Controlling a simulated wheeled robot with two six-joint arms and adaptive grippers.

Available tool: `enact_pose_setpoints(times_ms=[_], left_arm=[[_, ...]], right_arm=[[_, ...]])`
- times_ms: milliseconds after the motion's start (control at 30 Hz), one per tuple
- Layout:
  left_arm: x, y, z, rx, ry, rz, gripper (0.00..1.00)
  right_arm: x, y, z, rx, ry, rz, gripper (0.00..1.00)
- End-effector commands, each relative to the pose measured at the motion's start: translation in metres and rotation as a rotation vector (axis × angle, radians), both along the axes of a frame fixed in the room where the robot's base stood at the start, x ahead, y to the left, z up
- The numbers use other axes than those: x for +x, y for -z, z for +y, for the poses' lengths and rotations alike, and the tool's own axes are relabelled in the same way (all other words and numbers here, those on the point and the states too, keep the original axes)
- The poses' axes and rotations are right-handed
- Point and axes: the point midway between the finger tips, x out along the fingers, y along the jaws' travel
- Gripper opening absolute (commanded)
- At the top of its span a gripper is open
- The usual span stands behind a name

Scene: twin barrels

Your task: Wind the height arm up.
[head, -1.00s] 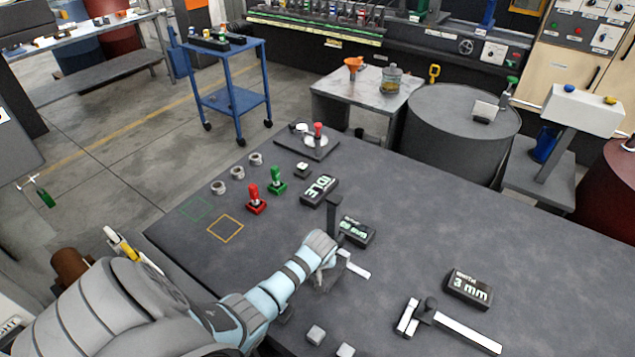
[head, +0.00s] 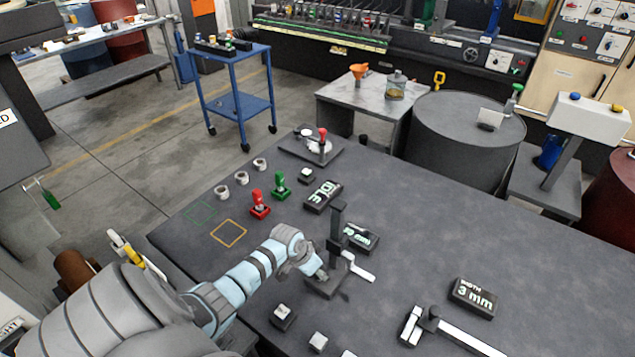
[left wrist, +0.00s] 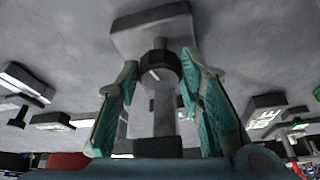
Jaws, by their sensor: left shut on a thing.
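The height gauge has a dark upright post (head: 337,222) on a grey base (head: 322,291). Its height arm (head: 360,269), a pale bar, sticks out to the right low on the post. My left gripper (head: 322,274) is at the lower post, on its left side, and partly hides it. In the left wrist view, the teal fingers of my left gripper (left wrist: 159,76) flank a dark round knob (left wrist: 157,66) and are shut on it. The grey base (left wrist: 150,32) lies beyond. A display (head: 361,238) behind the post reads in mm, its number unclear. My right gripper is not in view.
A width gauge (head: 465,337) and a "3 mm" display (head: 473,297) are at the right. Red (head: 259,205) and green (head: 281,186) levers stand behind my left arm, near another display (head: 323,196). The dark table (head: 430,240) is clear at centre right.

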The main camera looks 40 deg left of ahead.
Motion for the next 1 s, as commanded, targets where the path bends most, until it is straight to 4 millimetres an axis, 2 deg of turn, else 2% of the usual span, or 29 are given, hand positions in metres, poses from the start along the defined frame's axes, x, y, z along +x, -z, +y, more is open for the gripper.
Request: enact_pose_setpoints(times_ms=[367, 1000], left_arm=[[0.003, 0.003, 0.005, 0.004, 0.352, -0.005, 0.07], [0.007, 0.004, 0.007, 0.003, 0.915, -0.005, 0.07]], right_arm=[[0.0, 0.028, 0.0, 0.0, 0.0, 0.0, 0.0], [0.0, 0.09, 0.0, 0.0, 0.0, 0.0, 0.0]])
